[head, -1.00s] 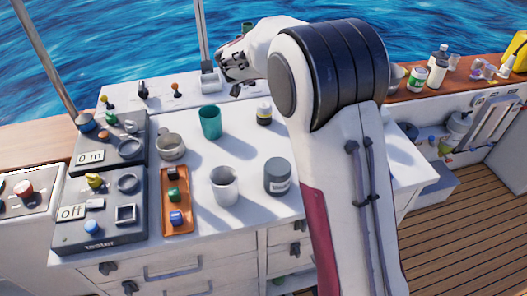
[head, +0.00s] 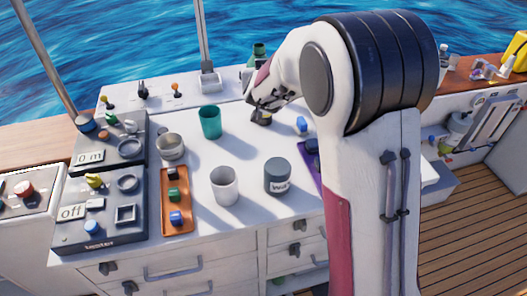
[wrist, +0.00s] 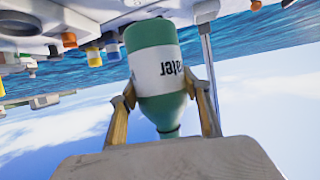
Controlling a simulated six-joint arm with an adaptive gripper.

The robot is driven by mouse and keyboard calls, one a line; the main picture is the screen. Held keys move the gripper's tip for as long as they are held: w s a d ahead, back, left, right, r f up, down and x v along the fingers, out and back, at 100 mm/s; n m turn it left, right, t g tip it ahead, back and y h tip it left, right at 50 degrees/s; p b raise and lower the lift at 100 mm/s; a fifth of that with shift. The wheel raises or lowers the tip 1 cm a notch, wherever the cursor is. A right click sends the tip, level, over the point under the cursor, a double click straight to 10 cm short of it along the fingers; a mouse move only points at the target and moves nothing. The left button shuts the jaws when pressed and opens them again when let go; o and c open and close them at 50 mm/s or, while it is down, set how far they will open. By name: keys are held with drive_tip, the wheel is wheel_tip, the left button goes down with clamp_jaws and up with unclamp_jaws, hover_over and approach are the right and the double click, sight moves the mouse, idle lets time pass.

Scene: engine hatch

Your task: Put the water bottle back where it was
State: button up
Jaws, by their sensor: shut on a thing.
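The water bottle is green with a white label whose visible letters read "ater". In the wrist view the water bottle (wrist: 155,75) sits between the two fingers of my gripper (wrist: 163,92), which is shut on it. That view is upside down, with the bottle's neck toward the bottom of the picture. In the head view only the green top of the bottle (head: 258,49) shows clearly, beyond my wrist at the back of the white worktop. My gripper (head: 264,98) is partly hidden there by its own links. The bottle's base is hidden in the head view.
A teal cup (head: 210,122), a metal mug (head: 170,146), a white mug (head: 225,186) and a grey jar (head: 278,177) stand on the worktop (head: 245,150). An orange tray (head: 177,228) lies at left. A purple tray (head: 316,172) is partly behind my arm. Bottles stand on the right ledge.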

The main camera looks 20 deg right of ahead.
drive_tip(key=s+a+f+n+y, duration=0.1)
drive_tip(key=s+f+n+y, duration=0.2)
drive_tip(key=s+n+y, duration=0.3)
drive_tip(key=shift+s+a+f+n+g+y, duration=0.3)
drive_tip(key=shift+s+y, duration=0.5)
drive_tip(key=shift+s, duration=1.3)
drive_tip(key=shift+d+r, duration=0.1)
wheel_tip(320, 180, down, 6)
idle(0.6)
drive_tip(key=shift+f, duration=0.2)
drive_tip(key=shift+f, duration=1.8)
drive_tip(key=shift+f, duration=0.1)
